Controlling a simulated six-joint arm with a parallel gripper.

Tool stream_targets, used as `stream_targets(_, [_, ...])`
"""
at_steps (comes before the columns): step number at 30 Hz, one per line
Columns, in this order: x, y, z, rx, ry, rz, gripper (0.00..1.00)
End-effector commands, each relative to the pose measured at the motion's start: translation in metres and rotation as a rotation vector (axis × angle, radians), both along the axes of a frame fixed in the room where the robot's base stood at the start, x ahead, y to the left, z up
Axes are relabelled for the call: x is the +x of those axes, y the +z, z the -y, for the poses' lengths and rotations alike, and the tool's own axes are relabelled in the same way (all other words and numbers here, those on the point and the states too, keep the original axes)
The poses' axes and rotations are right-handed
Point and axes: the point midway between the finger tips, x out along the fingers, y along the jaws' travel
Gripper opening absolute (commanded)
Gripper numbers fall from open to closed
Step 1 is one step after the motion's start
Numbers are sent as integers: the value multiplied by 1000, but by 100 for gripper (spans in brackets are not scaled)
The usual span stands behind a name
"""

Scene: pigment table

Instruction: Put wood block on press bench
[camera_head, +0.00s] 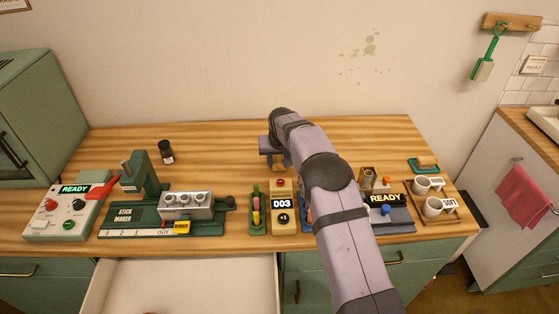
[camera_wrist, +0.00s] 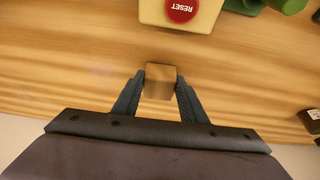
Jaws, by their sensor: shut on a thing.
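My gripper (camera_head: 279,163) is over the back middle of the wooden table, behind the small yellow counter. In the wrist view my gripper (camera_wrist: 159,88) is shut on a small wood block (camera_wrist: 160,76), with a finger at each side of it. In the head view the block is mostly hidden by my gripper. At left stands a green bench marked STICK MAKER (camera_head: 118,222), with an upright column and a grey metal mould (camera_head: 186,204) on it. It may be the press bench; no label says so. I cannot tell the block's height above the table.
The yellow counter (camera_head: 283,222) has a red RESET button (camera_wrist: 182,8). A READY control box (camera_head: 58,222) is at far left and a small dark jar (camera_head: 166,152) at the back. My arm partly hides another READY device (camera_head: 394,219). Cups (camera_head: 433,207) are at right. An open drawer (camera_head: 180,279) juts out in front.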

Motion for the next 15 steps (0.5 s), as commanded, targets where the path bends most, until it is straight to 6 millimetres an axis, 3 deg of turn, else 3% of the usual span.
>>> stream_targets(7, [0,-5,0,0,0,0,12])
stream_targets(8, [0,-5,0,0,0,0,43])
stream_targets(10, [0,-4,0,0,0,0,60])
stream_targets(15, [0,-4,0,0,0,0,60])
